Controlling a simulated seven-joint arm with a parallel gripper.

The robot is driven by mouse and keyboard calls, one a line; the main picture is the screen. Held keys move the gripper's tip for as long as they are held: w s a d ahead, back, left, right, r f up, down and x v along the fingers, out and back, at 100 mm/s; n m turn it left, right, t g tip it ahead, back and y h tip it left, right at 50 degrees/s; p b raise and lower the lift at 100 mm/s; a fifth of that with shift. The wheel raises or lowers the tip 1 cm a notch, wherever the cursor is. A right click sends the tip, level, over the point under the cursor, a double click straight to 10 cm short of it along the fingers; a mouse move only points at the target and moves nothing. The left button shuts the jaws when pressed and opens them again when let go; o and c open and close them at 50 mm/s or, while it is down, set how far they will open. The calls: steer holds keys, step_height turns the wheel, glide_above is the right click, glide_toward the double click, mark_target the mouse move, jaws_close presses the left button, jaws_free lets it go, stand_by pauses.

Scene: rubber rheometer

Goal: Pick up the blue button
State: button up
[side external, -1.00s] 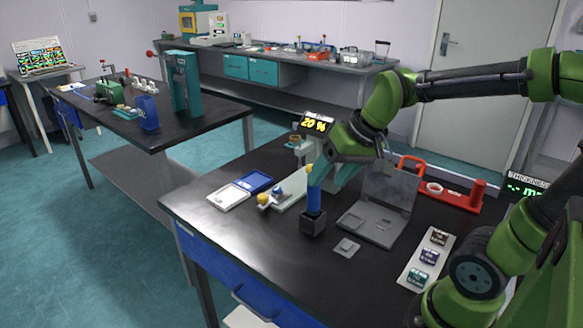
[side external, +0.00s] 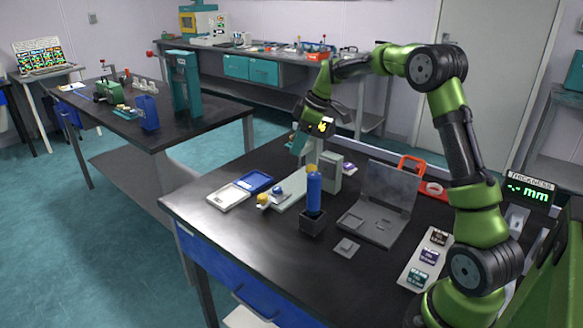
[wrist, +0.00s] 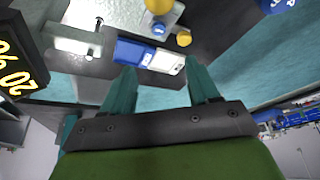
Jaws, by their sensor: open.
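A small round blue button (wrist: 158,28) sits on a grey plate (wrist: 133,12) beside a yellow button (wrist: 183,39) in the wrist view. In the side view the blue button (side external: 278,189) is on the pale plate (side external: 296,193), near the yellow button (side external: 263,200). My gripper (wrist: 160,71) shows two teal fingers, open, apart and with nothing between them. In the side view it is above and behind the plate, near the percent display; its fingertips are partly hidden there.
A tall blue cylinder (side external: 314,194) with a yellow top stands in a dark holder (side external: 312,223) in front of the plate. A blue-and-white case (side external: 230,195) lies left. The display (side external: 322,126) and an open grey case (side external: 380,205) are close by.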

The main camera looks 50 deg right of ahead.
glide_toward(277, 188)
steer(key=shift+a+x, duration=0.15)
steer(key=shift+x, duration=0.45)
steer(key=shift+a+x, duration=0.15)
steer(key=shift+x, duration=0.5)
steer(key=x, duration=0.5)
steer(key=shift+d, duration=0.15)
